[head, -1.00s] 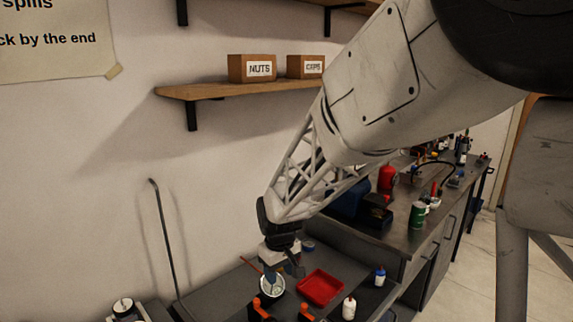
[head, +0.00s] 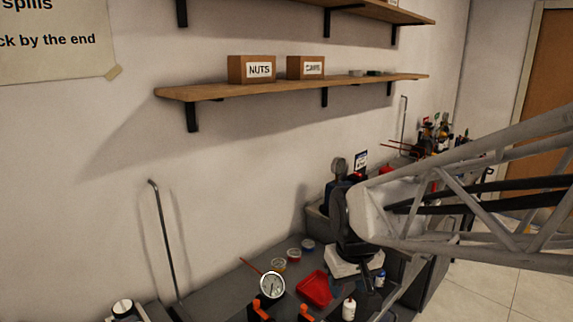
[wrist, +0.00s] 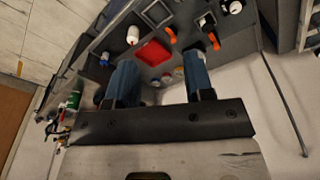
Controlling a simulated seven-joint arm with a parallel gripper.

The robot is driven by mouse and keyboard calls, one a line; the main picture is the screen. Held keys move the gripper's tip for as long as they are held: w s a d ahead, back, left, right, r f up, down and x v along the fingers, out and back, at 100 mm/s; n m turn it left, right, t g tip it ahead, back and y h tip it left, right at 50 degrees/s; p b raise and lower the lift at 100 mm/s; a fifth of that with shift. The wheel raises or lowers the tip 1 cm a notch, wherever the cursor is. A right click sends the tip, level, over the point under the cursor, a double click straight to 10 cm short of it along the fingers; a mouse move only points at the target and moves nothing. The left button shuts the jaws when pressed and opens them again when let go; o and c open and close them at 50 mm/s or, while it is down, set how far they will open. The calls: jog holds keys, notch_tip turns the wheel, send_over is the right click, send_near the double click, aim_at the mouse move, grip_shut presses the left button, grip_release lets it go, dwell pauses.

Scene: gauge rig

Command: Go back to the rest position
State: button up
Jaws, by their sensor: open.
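My gripper (wrist: 160,85) shows in the wrist view with its two blue fingers apart and nothing between them. In the head view my gripper's wrist end hangs above the right part of the bench, over the area right of the red tray; its fingertips are hard to make out there. The fingers are clear of the bench surface in the wrist view. The rest position itself is not marked in either view.
A red tray (head: 314,289), a round gauge (head: 271,285) and a white bottle (head: 348,309) stand on the grey bench. Orange-handled valves (head: 259,311) are at its front. A wooden shelf (head: 210,91) with boxes is on the wall. A bent rod (head: 163,240) rises at left.

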jog(key=s+d+r+m, duration=0.1)
jog(key=s+d, duration=0.2)
jog(key=s, duration=0.4)
jog(key=s+d+m, duration=0.2)
jog(key=s+d, duration=0.1)
jog(key=s, duration=0.4)
jog(key=shift+d+r+t, duration=0.2)
jog(key=shift+r+t, duration=0.2)
